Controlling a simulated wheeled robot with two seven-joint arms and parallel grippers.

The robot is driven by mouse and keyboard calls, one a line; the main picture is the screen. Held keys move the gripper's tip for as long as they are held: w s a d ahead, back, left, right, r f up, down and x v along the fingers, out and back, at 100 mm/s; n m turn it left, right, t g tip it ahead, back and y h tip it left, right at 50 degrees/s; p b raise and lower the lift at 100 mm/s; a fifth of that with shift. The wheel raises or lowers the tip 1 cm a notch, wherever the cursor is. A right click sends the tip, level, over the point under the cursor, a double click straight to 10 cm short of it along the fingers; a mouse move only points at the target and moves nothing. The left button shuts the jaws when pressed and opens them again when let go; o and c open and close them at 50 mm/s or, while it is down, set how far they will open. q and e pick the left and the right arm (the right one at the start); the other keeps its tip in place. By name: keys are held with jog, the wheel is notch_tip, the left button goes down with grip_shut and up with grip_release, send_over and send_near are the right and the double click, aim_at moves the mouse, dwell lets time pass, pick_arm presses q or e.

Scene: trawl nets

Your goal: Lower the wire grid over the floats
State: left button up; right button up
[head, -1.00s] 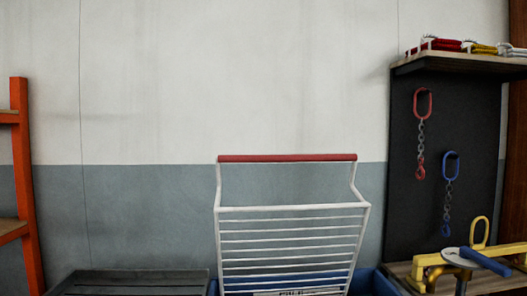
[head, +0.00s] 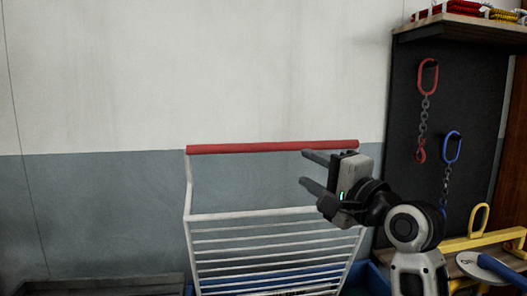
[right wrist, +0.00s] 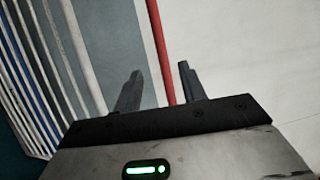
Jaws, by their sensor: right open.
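The white wire grid (head: 262,216) stands raised, tilted up above a blue bin (head: 377,277), with a red bar (head: 250,147) along its top edge. My right gripper (head: 308,170) is open near the right end of the red bar, its fingers pointing left. In the right wrist view the red bar (right wrist: 158,45) runs up between the two open fingers (right wrist: 158,88), and no grip on it shows. The grid's white wires (right wrist: 62,60) are at the left there. The floats are not visible. My left gripper is not in view.
A dark panel at the right holds a red chain sling (head: 428,78) and a blue chain sling (head: 452,148). A yellow lifting frame (head: 485,241) stands on a bench at the lower right. A dark crate (head: 110,288) is at the lower left. The wall behind is bare.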

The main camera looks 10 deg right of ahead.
aim_at(269, 149)
jog(key=p+x, duration=0.1)
jog(key=x, duration=0.6)
jog(key=p+x, duration=0.2)
jog(key=x, duration=0.5)
jog(key=shift+w+a+r, duration=0.1)
jog(key=shift+w+a, duration=0.15)
jog(key=shift+a, duration=0.1)
